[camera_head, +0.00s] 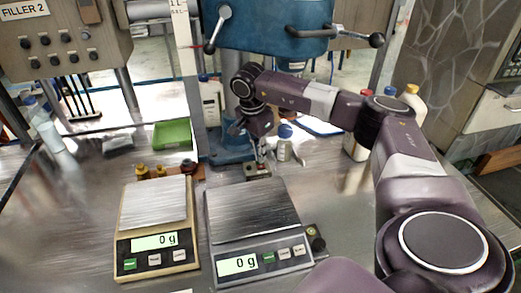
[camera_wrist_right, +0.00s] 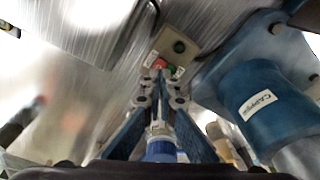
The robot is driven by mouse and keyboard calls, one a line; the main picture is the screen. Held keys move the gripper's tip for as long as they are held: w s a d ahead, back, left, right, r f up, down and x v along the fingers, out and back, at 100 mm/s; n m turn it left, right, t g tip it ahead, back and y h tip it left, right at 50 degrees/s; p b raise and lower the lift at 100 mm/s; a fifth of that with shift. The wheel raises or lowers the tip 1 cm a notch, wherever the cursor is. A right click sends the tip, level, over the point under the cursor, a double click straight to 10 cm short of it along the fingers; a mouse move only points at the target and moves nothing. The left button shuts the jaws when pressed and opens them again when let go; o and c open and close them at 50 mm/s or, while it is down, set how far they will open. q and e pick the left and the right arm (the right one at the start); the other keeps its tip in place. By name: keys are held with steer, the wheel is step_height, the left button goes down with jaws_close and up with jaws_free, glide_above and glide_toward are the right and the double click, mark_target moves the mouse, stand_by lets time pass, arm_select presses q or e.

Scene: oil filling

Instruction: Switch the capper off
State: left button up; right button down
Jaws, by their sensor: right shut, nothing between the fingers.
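The capper is the blue machine (camera_head: 270,28) at the back middle of the bench. Its column shows with a "Capper" label in the right wrist view (camera_wrist_right: 262,105). A small switch box (camera_wrist_right: 180,46) with a red button (camera_wrist_right: 160,63) and a green one stands beside the column. It shows in the head view (camera_head: 258,172) behind the scales. My right gripper (camera_head: 260,158) points down just over this box, shut and empty. Its fingertips (camera_wrist_right: 160,78) appear close to the buttons, partly covering them. I cannot tell whether they touch. My left gripper is out of view.
Two scales reading 0 g, one cream (camera_head: 154,203) and one grey (camera_head: 246,211), stand in front. A blue-capped bottle (camera_head: 285,147) is right of the gripper. A green tray (camera_head: 172,135) and small brass fittings lie left. A "FILLER 2" panel (camera_head: 62,45) stands back left.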

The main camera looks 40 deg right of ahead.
mark_target(261, 166)
steer(key=shift+r+p, duration=1.75)
steer(key=shift+r, duration=0.7)
steer(key=shift+f, duration=0.1)
